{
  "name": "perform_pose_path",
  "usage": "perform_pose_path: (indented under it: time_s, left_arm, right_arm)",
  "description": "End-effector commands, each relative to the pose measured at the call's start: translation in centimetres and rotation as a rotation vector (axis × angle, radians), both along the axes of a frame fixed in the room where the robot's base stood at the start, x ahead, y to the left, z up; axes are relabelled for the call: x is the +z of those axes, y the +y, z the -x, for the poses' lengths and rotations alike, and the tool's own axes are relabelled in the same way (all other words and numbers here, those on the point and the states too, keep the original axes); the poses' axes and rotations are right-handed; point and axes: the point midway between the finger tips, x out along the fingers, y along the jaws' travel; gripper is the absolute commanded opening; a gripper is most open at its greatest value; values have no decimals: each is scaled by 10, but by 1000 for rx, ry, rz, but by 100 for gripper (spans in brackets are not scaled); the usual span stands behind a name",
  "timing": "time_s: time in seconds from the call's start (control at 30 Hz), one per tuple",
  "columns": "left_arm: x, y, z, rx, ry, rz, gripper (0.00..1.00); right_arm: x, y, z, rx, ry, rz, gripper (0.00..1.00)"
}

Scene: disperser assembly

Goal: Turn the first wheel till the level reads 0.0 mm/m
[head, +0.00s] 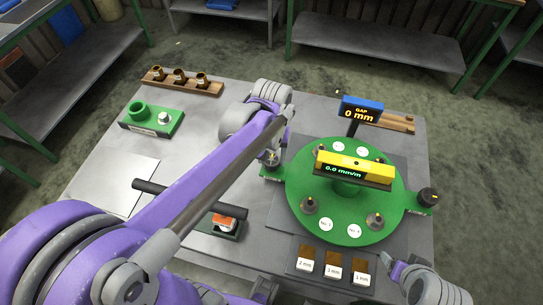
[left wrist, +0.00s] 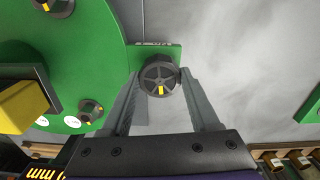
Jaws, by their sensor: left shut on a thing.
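The yellow level (head: 380,175) lies across the middle of the round green plate (head: 290,195); its display reads 0.0 mm/m. A black spoked wheel (left wrist: 158,72) with a yellow mark sits on a green tab at the plate's edge. My left gripper (left wrist: 158,80) is shut on this wheel, one finger on each side. In the head view this wheel (head: 272,158) is at the plate's left edge, partly hidden by my left gripper (head: 276,150). A second black wheel (head: 428,195) is on the plate's right tab. My right gripper (head: 395,268) is low at the right; its jaws are unclear.
A blue display (head: 362,104) behind the plate reads GAP 0 mm. Shim blocks (head: 333,262) lie in front. A green block (head: 150,122) and a wooden rack (head: 180,82) stand at the left. My left arm crosses the table's middle.

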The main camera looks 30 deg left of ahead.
Motion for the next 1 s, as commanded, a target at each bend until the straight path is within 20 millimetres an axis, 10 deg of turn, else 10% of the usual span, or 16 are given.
perform_pose_path:
  time_s: [0.67,0.7,0.83,1.0]
  left_arm:
    - [1,0,0,58,-1,0,6]
    - [1,0,0,58,-1,0,69]
    - [0,0,0,58,-1,0,92]
    - [0,0,0,58,0,0,92]
  right_arm:
    - [0,0,0,0,0,0,72]
    - [0,0,0,0,0,0,72]
    - [0,0,0,0,0,0,72]
    - [0,0,0,0,0,0,72]
